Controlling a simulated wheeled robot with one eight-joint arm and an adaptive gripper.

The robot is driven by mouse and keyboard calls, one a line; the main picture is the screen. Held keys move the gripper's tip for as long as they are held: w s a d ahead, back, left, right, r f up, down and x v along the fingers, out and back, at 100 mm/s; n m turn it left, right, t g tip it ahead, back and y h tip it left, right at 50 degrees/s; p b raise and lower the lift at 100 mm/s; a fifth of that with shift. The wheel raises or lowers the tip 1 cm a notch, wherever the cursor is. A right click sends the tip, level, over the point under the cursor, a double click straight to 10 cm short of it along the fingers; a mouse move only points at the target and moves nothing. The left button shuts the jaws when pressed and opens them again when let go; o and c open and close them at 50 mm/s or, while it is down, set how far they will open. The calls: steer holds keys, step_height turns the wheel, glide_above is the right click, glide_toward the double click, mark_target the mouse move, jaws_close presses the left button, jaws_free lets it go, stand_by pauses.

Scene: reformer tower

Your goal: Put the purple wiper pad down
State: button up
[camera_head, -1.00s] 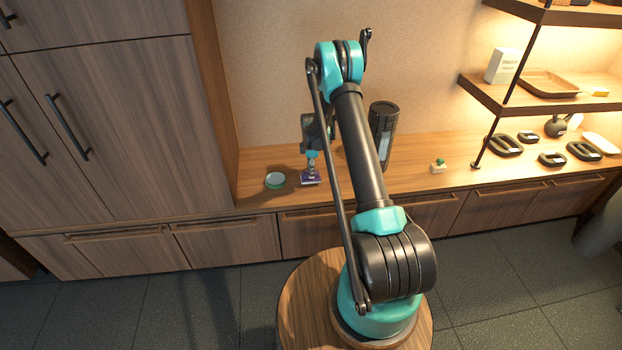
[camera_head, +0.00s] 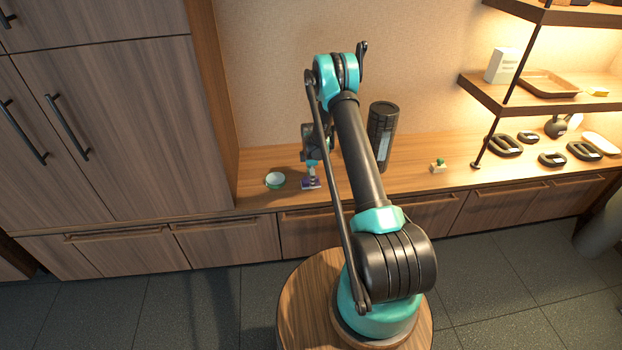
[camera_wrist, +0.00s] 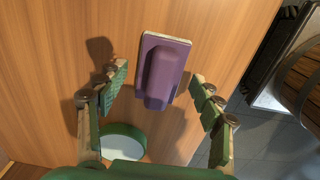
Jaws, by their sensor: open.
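The purple wiper pad (camera_wrist: 162,70) is a flat plate with a raised block on it, and it appears to rest on the wooden counter (camera_wrist: 230,30). In the head view the pad (camera_head: 311,184) is near the counter's front edge. My gripper (camera_wrist: 160,82) is open, with one green-padded finger on each side of the pad and visible gaps between. In the head view my gripper (camera_head: 312,170) is just above the pad, its fingers too small to make out.
A round green-rimmed dish (camera_head: 275,180) stands left of the pad; it also shows in the wrist view (camera_wrist: 124,141). A black cylinder (camera_head: 383,130) stands behind my arm. A small green-topped item (camera_head: 438,166) is to the right. Tall cabinets (camera_head: 110,110) close off the left.

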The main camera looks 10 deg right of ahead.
steer(key=shift+f, duration=0.1)
step_height(320, 180, up, 16)
steer(key=s+d+r+m, duration=0.1)
steer(key=s+r+m, duration=0.2)
steer(key=s+r, duration=0.45)
steer(key=s+d+r+m+t, duration=0.2)
steer(key=s+r+m, duration=0.3)
steer(key=s+r, duration=0.4)
steer(key=s+d+f+m+t, duration=0.1)
steer(key=s+m, duration=0.9)
steer(key=s, duration=1.5)
steer(key=shift+f+t, duration=0.35)
steer(key=shift+t, duration=0.25)
steer(key=shift+o, duration=0.2)
